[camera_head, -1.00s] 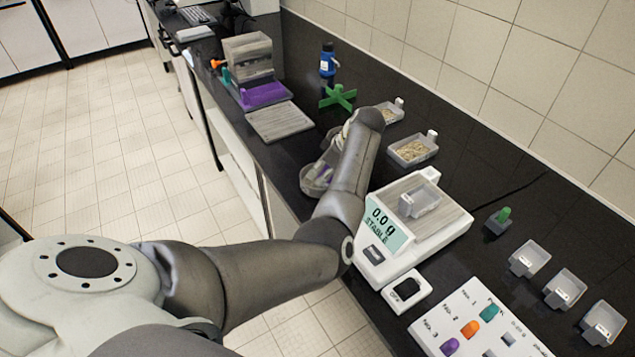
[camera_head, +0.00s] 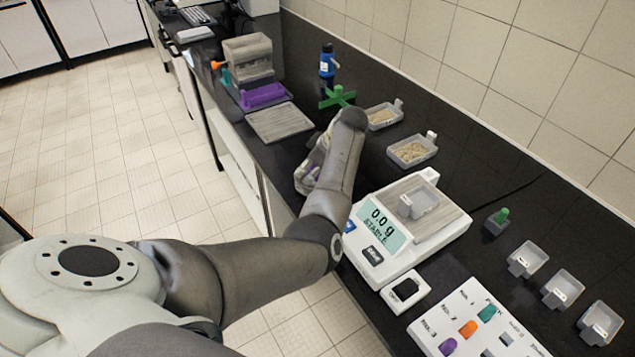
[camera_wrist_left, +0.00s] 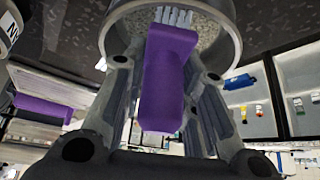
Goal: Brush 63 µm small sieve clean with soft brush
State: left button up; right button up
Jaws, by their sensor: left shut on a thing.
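My left gripper (camera_head: 308,172) is low over the near edge of the dark counter, partly hidden by its own forearm. In the left wrist view its fingers (camera_wrist_left: 170,62) are shut on the soft brush (camera_wrist_left: 167,85), which has a purple handle and pale bristles. The bristles point into a round grey-rimmed vessel (camera_wrist_left: 232,38) with a speckled grey inside, probably the small sieve. They overlap its inside, but I cannot tell whether they touch. No 63 µm mark is readable. My right gripper is not in view.
A balance (camera_head: 375,262) reading 0.0 g stands right of my arm. Dishes of grains (camera_head: 412,150) and a green cross-shaped piece (camera_head: 337,97) lie behind it. A grey board (camera_head: 280,122) and a purple-based device (camera_head: 264,96) stand further left. Empty dishes (camera_head: 527,259) are at right.

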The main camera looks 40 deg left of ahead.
pick_arm(q)
jog(key=shift+w+d, duration=0.25)
jog(key=shift+d, duration=0.6)
jog(key=shift+w+d, duration=0.25)
jog(key=shift+d, duration=0.55)
jog(key=shift+r, duration=0.1)
jog(key=shift+s+a, duration=0.25)
jog(key=shift+a, duration=0.6)
jog(key=shift+s+a, duration=0.25)
jog(key=shift+a, duration=0.6)
jog(key=shift+w+d+f, duration=0.15)
jog(key=shift+d+f, duration=0.05)
jog(key=shift+d, duration=0.55)
jog(key=shift+w+d+r, duration=0.1)
jog(key=shift+w+d, duration=0.1)
jog(key=shift+d, duration=0.3)
jog(key=shift+w+d, duration=0.15)
jog(key=shift+d, duration=0.35)
jog(key=shift+r, duration=0.15)
notch_tip(320, 180, up, 9)
jog(key=p, duration=0.7)
